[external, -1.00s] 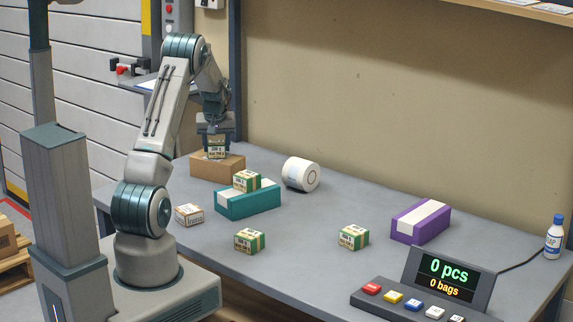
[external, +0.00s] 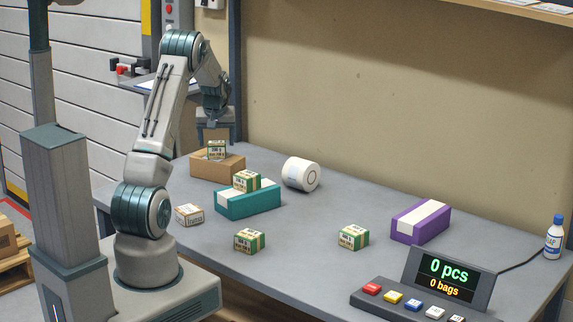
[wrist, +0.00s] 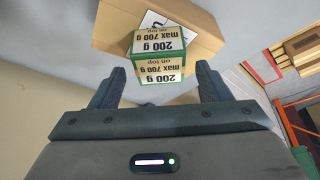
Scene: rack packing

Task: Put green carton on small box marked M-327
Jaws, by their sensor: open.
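One green carton (external: 216,149) sits on top of the brown cardboard box (external: 231,168) at the back left. My gripper (external: 216,129) is open just above this carton and apart from it. In the wrist view the carton (wrist: 158,50), labelled "200 g" and "max 700 g", lies ahead between the open fingers (wrist: 160,80), on the brown box (wrist: 205,35). Another green carton (external: 246,181) is on the teal box (external: 248,202). Two more green cartons (external: 249,241) (external: 353,237) stand on the table. A small white-and-brown box (external: 188,215) is at the left; its marking is unreadable.
A white roll (external: 301,174) lies behind the teal box. A purple box (external: 420,222), a counter display with buttons (external: 440,280) and a bottle (external: 555,238) are to the right. The table (external: 310,265) is clear between the two front cartons.

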